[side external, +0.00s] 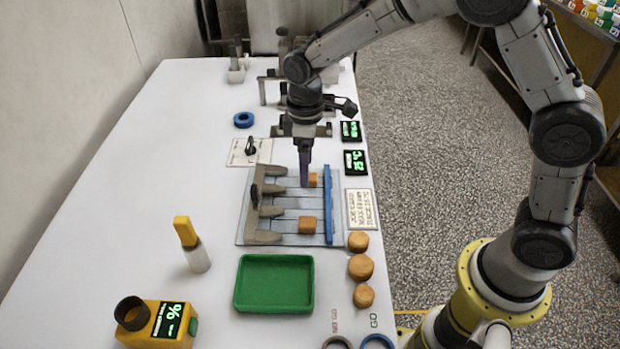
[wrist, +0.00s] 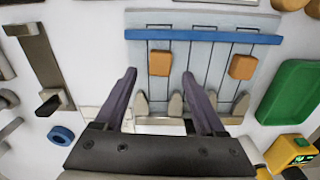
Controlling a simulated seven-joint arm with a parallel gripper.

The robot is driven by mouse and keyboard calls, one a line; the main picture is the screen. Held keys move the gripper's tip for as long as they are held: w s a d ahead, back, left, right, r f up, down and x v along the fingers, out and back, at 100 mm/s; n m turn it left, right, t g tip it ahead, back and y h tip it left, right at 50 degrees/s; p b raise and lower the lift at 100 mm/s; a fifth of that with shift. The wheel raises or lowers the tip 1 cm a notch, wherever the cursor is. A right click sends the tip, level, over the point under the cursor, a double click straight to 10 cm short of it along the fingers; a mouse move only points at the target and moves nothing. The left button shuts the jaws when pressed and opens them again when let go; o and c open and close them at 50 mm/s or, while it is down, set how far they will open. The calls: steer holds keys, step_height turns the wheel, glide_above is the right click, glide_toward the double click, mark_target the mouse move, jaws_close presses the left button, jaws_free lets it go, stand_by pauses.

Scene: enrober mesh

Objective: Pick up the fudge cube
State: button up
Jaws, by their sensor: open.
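Two orange-brown cubes lie on the grey slatted board (side external: 283,203); I cannot tell which one the task names. The far cube (side external: 313,180) is partly hidden behind my gripper's purple fingers; the near cube (side external: 307,225) lies clear. In the wrist view the far cube (wrist: 160,62) shows between and a little beyond the two fingertips, and the near cube (wrist: 242,66) is off to the right. My gripper (side external: 304,182) points down over the board; in the wrist view my gripper (wrist: 160,75) is open with nothing between the fingers. Whether it touches the far cube is unclear.
A blue bar (side external: 328,205) runs along the board's right edge, and grey pointed fingers (side external: 264,237) line its left. Three round brown pieces (side external: 360,267) stand to the right. A green tray (side external: 273,284) is in front, empty. The table's left side is mostly clear.

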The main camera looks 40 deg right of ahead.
step_height(320, 180, down, 2)
steer(key=shift+f, duration=0.1)
steer(key=c, duration=1.1)
